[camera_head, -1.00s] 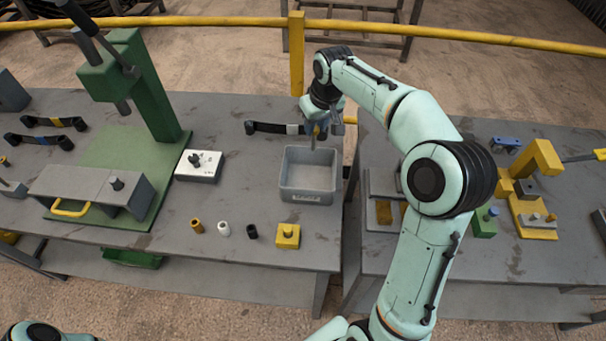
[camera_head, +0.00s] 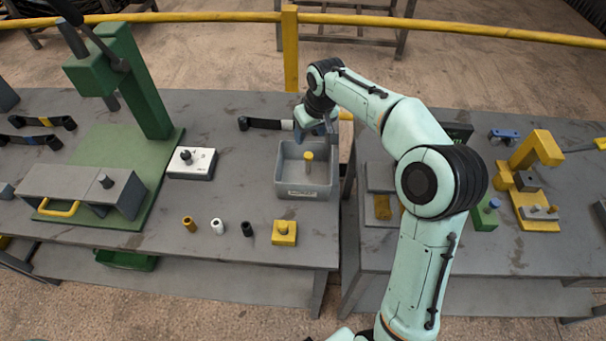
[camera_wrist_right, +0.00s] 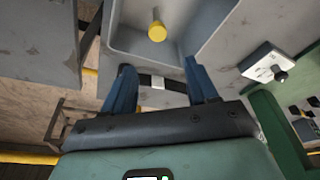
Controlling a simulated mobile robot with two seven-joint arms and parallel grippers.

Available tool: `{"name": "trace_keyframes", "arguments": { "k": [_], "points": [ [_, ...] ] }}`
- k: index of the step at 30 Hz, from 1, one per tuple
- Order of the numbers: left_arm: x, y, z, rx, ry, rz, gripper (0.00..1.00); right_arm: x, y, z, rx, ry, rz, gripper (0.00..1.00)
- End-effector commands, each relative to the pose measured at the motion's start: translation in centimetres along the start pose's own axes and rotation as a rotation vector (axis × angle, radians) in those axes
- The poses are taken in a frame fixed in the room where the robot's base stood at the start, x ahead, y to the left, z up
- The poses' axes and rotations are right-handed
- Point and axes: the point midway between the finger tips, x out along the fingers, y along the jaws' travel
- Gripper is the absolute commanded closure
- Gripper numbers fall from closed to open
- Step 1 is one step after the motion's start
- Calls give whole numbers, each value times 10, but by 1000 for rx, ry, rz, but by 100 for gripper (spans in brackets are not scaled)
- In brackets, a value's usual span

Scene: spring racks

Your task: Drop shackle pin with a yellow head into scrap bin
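The shackle pin with a yellow head (camera_head: 308,156) is inside the grey scrap bin (camera_head: 307,191), head up and roughly upright. I cannot tell whether it touches the bin floor. In the right wrist view the yellow head (camera_wrist_right: 157,31) shows against the bin's interior (camera_wrist_right: 130,38), clear of my fingers. My right gripper (camera_wrist_right: 159,68) is open and empty, its two blue fingers well apart. My left gripper is not in view.
A black strap (camera_head: 265,124) lies behind the bin. A yellow block (camera_head: 284,233) and several small bushings stand in front. A white box (camera_head: 192,163) and green press (camera_head: 143,90) are left. A second table (camera_head: 450,250) with yellow fixtures (camera_head: 530,180) is right.

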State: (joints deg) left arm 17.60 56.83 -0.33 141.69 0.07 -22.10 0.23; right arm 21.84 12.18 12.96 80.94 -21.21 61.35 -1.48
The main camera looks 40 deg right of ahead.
Motion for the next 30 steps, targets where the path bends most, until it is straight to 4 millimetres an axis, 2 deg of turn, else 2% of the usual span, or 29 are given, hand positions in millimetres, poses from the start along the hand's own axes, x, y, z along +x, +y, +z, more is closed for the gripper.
{"name": "trace_keyframes", "arguments": {
  "k": [8, 11, 21, 25, 30],
  "points": [
    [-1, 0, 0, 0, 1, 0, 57, -6, 0, 0, 0, 0, 0, 42],
    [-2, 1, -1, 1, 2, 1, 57, -20, 0, -1, -1, 3, 0, 42],
    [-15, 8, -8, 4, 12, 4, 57, -97, 0, -2, 1, 6, 0, 42],
    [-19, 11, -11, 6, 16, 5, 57, -118, 0, -1, 0, 4, -1, 42],
    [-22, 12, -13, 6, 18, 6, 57, -132, 0, 0, 0, 2, 0, 42]
  ]
}}
